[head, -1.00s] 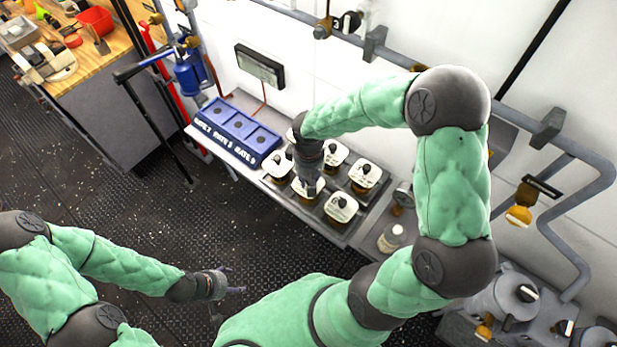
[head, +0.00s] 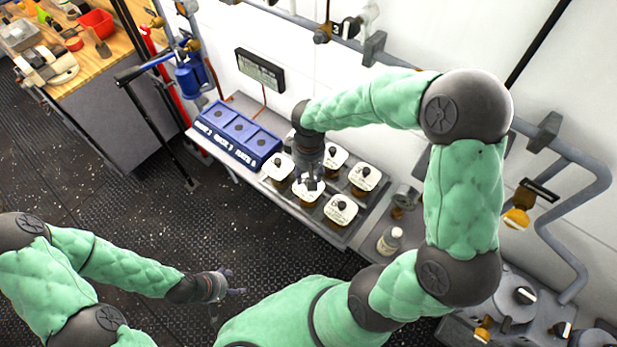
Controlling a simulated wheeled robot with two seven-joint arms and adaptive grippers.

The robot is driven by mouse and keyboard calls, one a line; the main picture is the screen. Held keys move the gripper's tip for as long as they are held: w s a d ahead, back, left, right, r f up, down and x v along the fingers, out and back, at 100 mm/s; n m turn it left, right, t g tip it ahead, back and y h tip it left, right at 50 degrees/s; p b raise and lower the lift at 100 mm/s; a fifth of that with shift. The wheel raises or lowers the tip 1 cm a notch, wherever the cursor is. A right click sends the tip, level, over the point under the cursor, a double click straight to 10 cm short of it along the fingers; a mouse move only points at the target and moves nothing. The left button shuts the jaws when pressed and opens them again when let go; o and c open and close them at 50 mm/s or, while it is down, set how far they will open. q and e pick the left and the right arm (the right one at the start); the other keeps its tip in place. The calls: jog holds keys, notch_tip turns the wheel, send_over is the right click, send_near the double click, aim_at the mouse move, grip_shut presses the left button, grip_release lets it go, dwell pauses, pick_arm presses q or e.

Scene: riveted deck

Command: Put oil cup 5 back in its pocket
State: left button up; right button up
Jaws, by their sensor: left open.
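Several oil cups with square white lids, black knobs and amber bodies stand in a dark tray (head: 354,231) on the wall shelf. I cannot read their numbers, so I cannot tell which is cup 5. My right gripper (head: 309,180) points down over the front-middle cup (head: 306,194), its fingers at the lid's knob. Whether they grip it is unclear. Other cups show at front left (head: 277,168), at right (head: 364,180) and at front right (head: 341,212). The gripper partly hides a back cup (head: 335,160). My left gripper (head: 238,285) is open and empty above the floor.
A blue rack (head: 239,136) with labelled pockets stands left of the cups. A small bottle (head: 389,240) stands to their right. Pipes (head: 565,150) and a display (head: 260,69) are on the wall behind. A wooden workbench (head: 95,65) is at far left.

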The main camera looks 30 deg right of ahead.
notch_tip(320, 180, up, 7)
jog(key=s+a+f+y, duration=0.1)
jog(key=a+f+y, duration=0.1)
jog(key=a+f, duration=0.45)
jog(key=s+a+f+y, duration=0.1)
jog(key=a+f, duration=0.2)
jog(key=f, duration=0.7)
jog(key=s+a+f+m+y, duration=0.1)
jog(key=s+a+f+m, duration=0.2)
jog(key=s+f, duration=0.6)
notch_tip(320, 180, down, 3)
jog(key=shift+a+f+m+p, duration=0.2)
jog(key=shift+a+m+p, duration=0.25)
jog(key=shift+a, duration=0.6)
notch_tip(320, 180, down, 8)
jog(key=b, duration=0.8)
